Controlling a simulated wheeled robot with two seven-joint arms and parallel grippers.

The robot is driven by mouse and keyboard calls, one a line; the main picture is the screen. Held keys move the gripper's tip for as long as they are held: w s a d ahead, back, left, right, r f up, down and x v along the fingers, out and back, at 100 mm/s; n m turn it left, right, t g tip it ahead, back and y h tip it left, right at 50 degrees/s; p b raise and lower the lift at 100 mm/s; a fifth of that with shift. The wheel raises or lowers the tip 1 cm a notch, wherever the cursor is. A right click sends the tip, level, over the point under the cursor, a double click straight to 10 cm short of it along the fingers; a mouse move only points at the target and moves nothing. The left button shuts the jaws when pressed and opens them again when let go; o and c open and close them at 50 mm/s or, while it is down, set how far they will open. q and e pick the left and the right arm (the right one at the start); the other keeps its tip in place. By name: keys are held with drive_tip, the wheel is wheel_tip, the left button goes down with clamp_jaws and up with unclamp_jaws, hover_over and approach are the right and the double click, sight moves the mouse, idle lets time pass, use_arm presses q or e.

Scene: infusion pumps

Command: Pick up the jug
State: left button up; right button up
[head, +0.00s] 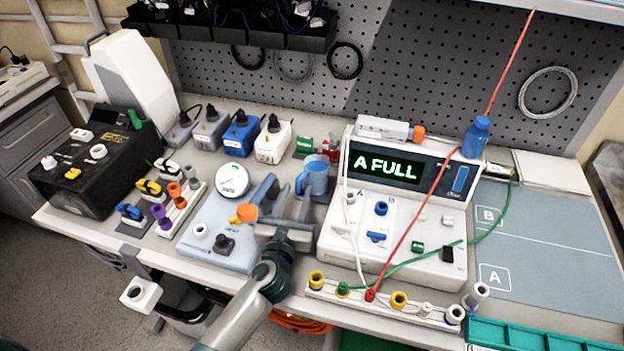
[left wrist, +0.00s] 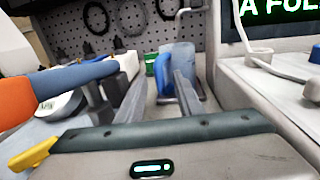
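The jug (head: 314,178) is blue and see-through, with a handle on its left side. It stands upright on the bench, left of the white pump with the "A FULL" display. It also shows in the left wrist view (left wrist: 180,58), just past the fingers, with its handle facing left. My left gripper (head: 291,206) is in front of the jug, low over the bench. Its two fingers (left wrist: 158,90) are apart with nothing between them, pointing towards the jug. The right finger hides part of the jug's lower side. My right gripper is not in view.
The white pump (head: 395,200) stands close on the right. A pale blue device (head: 215,240) with an orange knob (head: 247,212) and blue lever is close on the left. A red line (head: 440,175) crosses the pump. A marked blue mat (head: 550,250) lies far right.

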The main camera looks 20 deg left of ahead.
use_arm(q)
clamp_jaws()
drive_tip(key=shift+r, duration=0.65)
drive_tip(key=s, duration=0.2)
drive_tip(key=s+b, duration=0.1)
drive_tip(key=s, duration=0.2)
drive_tip(key=s+b, duration=0.1)
drive_tip(key=s, duration=0.2)
drive_tip(key=shift+d+f, duration=0.15)
drive_tip(key=shift+d, duration=0.15)
wheel_tip(320, 180, up, 14)
drive_tip(key=p, duration=0.1)
